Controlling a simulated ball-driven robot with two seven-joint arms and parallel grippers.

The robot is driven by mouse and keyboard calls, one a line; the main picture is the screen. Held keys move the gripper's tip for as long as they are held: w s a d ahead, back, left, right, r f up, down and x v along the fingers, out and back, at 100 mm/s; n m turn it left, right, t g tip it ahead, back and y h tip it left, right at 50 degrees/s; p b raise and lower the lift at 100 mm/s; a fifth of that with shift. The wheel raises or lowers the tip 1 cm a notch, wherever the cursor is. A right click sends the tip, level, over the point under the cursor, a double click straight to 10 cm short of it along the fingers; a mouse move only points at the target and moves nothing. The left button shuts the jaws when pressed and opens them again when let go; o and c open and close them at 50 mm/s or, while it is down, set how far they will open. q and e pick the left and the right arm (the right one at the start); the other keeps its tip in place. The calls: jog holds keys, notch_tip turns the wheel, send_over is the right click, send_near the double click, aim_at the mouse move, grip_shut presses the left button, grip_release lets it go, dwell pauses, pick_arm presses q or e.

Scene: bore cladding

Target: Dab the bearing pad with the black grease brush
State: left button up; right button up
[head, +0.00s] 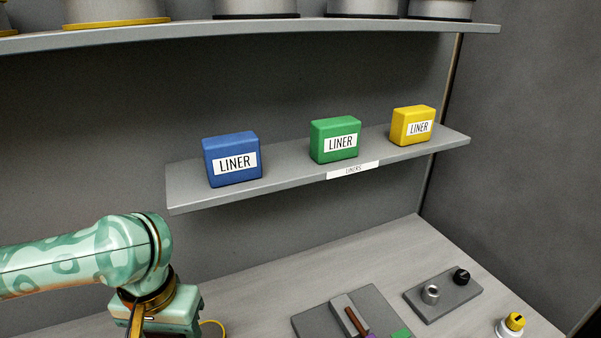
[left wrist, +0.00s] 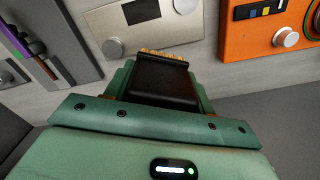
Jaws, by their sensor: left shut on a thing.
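My left gripper (left wrist: 162,66) shows in the left wrist view with its green body across the bottom. It is shut on a dark black piece with a ragged yellow edge like bristles, which looks like the black grease brush (left wrist: 165,82). In the head view only my left arm shows at the lower left, and its fingers are out of the picture. I cannot pick out the bearing pad in either view. My right gripper is not in view.
Blue (head: 232,159), green (head: 335,139) and yellow (head: 412,126) liner blocks stand on a shelf (head: 300,177) above the bench. A grey tool board (head: 373,301) and a small grey plate (head: 440,305) lie below. A beige panel (left wrist: 170,27) and an orange unit (left wrist: 245,45) lie beyond the gripper.

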pick_arm(q)
jog(key=shift+w+a+r, duration=0.1)
jog(key=shift+w+r, duration=0.15)
jog(key=shift+w, duration=0.1)
jog(key=shift+s+f, duration=0.2)
jog(key=shift+s, duration=0.1)
jog(key=shift+s+d+f+p, duration=0.15)
jog(key=shift+d+f+p, duration=0.45)
jog(key=shift+d, duration=0.3)
jog(key=w+a+f+n+b, duration=0.1)
jog(key=w+f+n+b, duration=0.1)
jog(key=f, duration=0.4)
jog(key=w+a+f+n+b, duration=0.2)
jog(key=w+f+n, duration=0.2)
jog(key=w+f, duration=0.2)
jog(key=w+a+f+n+b, duration=0.2)
jog(key=w+f+b, duration=0.1)
jog(key=w+f, duration=0.3)
jog(key=shift+n, duration=0.4)
jog(key=shift+f+b, duration=0.25)
jog(key=shift+b, duration=0.35)
